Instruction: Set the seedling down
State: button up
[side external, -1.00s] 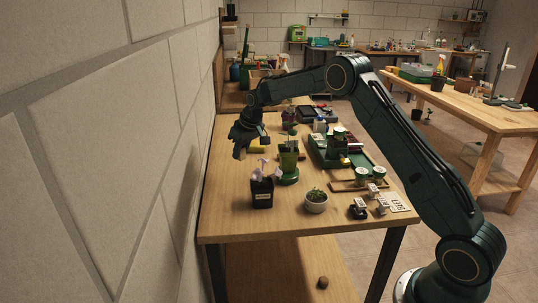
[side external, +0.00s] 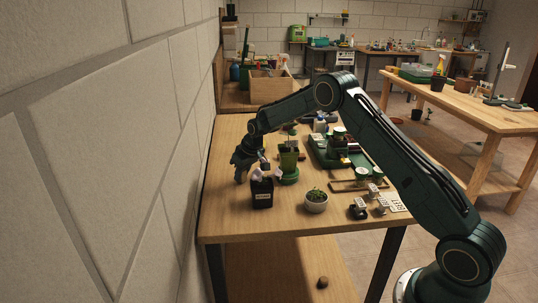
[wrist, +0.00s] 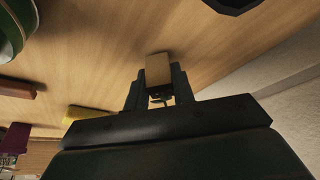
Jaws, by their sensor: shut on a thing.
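In the wrist view my gripper (wrist: 157,80) is shut on a small tan block (wrist: 158,67), which I take to be the seedling's plug. A small bit of something shows between the fingers behind it; I cannot make out leaves. I cannot tell whether the block touches the bench top (wrist: 115,40).
A yellow block (wrist: 88,113) lies on the bench. The wall (side external: 180,160) is close on the left.

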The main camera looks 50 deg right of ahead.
jog(key=shift+f, duration=0.25)
jog(key=o, duration=1)
jog(key=shift+c, duration=0.2)
jog(key=v, duration=1.2)
jog(key=shift+s+r, duration=0.1)
jog(key=shift+r, duration=0.1)
